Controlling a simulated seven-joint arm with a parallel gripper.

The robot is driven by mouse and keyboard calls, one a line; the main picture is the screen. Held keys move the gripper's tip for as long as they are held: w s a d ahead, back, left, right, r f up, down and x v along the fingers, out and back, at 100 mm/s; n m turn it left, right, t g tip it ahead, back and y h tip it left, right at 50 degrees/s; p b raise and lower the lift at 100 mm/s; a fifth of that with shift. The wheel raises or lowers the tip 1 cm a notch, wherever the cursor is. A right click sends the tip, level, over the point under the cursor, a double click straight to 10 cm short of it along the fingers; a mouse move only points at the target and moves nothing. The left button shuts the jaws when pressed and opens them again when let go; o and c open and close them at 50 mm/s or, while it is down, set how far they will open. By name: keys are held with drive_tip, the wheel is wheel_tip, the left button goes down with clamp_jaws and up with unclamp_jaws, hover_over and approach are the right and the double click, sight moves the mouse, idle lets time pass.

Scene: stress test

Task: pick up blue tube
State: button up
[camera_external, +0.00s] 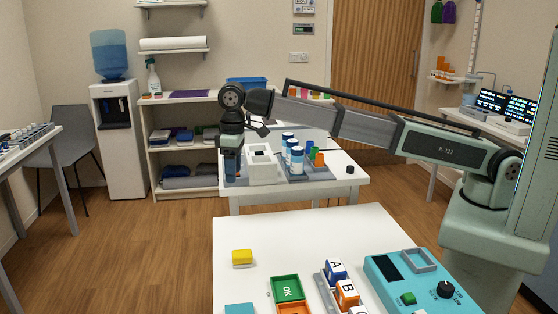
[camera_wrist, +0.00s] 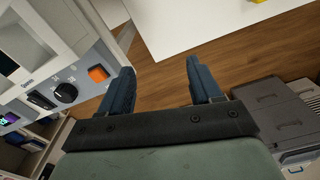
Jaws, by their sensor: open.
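My gripper (camera_external: 231,168) hangs at the left end of the back white table, beside a white device (camera_external: 262,170). In the wrist view my gripper (camera_wrist: 158,78) is open, with two dark blue fingers apart and only floor and a table edge beyond them. On a grey tray right of the device stand white containers with blue caps (camera_external: 297,160). Beside them is a small group of coloured tubes, with an orange one (camera_external: 320,159) clearest. A small blue shape among these is too small to identify surely as the blue tube. No tube shows in the wrist view.
The device's panel, with an orange button (camera_wrist: 98,74), is close to my left finger in the wrist view. A small black object (camera_external: 350,169) stands at the back table's right. The front table holds a yellow block (camera_external: 242,257), lettered blocks (camera_external: 336,271) and a teal control box (camera_external: 408,282).

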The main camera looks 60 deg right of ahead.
drive_tip(key=w+d+r, duration=0.1)
drive_tip(key=w+d, duration=0.1)
drive_tip(key=d, duration=0.3)
drive_tip(key=w+d+r+m, duration=0.1)
drive_tip(key=w+d, duration=0.1)
drive_tip(key=d, duration=0.3)
drive_tip(key=w+d+r+m, duration=0.1)
drive_tip(key=w+d, duration=0.2)
drive_tip(key=d, duration=0.2)
drive_tip(key=shift+r+t, duration=0.15)
drive_tip(key=shift+t, duration=0.15)
drive_tip(key=w+d+r+m, duration=0.2)
drive_tip(key=d+r+m, duration=0.1)
drive_tip(key=d, duration=1.1)
wheel_tip(320, 180, up, 2)
drive_tip(key=m+g, duration=0.1)
drive_tip(key=m, duration=1.4)
hover_over(310, 143)
drive_tip(key=w+d, duration=0.1)
drive_tip(key=w, duration=0.1)
drive_tip(key=f, duration=0.8)
drive_tip(key=shift+s+d, duration=0.2)
drive_tip(key=shift+s, duration=0.05)
drive_tip(key=shift+s+f, duration=0.25)
drive_tip(key=shift+f, duration=0.8)
drive_tip(key=shift+s+f, duration=0.25)
drive_tip(key=shift+f, duration=0.75)
drive_tip(key=shift+w+f, duration=0.1)
drive_tip(key=shift+f, duration=0.45)
